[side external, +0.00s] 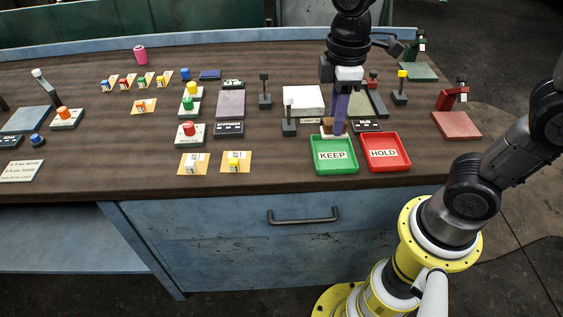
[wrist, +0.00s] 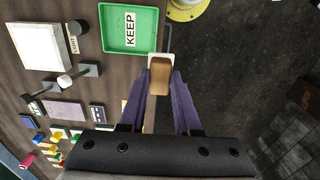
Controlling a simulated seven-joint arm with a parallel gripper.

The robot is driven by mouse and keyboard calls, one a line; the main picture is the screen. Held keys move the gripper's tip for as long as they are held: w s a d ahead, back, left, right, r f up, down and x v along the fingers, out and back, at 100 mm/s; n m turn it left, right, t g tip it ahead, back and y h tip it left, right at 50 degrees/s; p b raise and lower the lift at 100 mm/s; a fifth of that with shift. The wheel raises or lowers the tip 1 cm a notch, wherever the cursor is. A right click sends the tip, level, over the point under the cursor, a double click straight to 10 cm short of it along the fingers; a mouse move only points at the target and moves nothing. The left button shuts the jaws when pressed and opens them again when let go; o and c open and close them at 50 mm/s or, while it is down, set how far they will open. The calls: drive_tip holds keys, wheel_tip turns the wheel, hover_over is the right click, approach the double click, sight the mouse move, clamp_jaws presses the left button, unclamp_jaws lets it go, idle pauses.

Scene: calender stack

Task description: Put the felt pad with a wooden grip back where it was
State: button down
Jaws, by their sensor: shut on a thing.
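My gripper (side external: 339,128) points down with its purple fingers shut on the wooden grip of the felt pad. In the wrist view, the tan wooden grip (wrist: 160,77) sits between the fingertips, with the pale felt pad (wrist: 152,62) showing past it. In the side view, a little of the brown grip (side external: 326,126) and the pale pad (side external: 332,136) show at the far edge of the green KEEP tray (side external: 334,169). The KEEP tray also shows in the wrist view (wrist: 105,30). I cannot tell whether the pad touches anything below.
A red HOLD tray (side external: 386,165) stands right of the KEEP tray. A white block (side external: 303,99), dark posts (side external: 289,128) and a black label (side external: 366,126) stand close by. Button boxes and small cards fill the left. The brown table's front edge (side external: 270,193) is clear.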

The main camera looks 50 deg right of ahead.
drive_tip(key=shift+s+a+f, duration=0.15)
drive_tip(key=shift+s, duration=0.5)
drive_tip(key=shift+s+a+f, duration=0.1)
drive_tip(key=shift+s+f, duration=0.05)
drive_tip(key=shift+s, duration=0.45)
drive_tip(key=w+a+f, duration=0.1)
drive_tip(key=w+f, duration=0.2)
drive_tip(key=w, duration=0.1)
drive_tip(key=w+f, duration=0.3)
drive_tip(key=w, duration=0.1)
drive_tip(key=w+a+f, duration=0.1)
drive_tip(key=w+f, duration=0.3)
drive_tip(key=w, duration=0.1)
drive_tip(key=shift+w+a, duration=0.1)
drive_tip(key=shift+a, duration=0.25)
drive_tip(key=shift+w+f, duration=0.1)
drive_tip(key=shift+f, duration=1.45)
drive_tip(key=shift+f, duration=0.15)
drive_tip(key=c, duration=0.6)
unclamp_jaws()
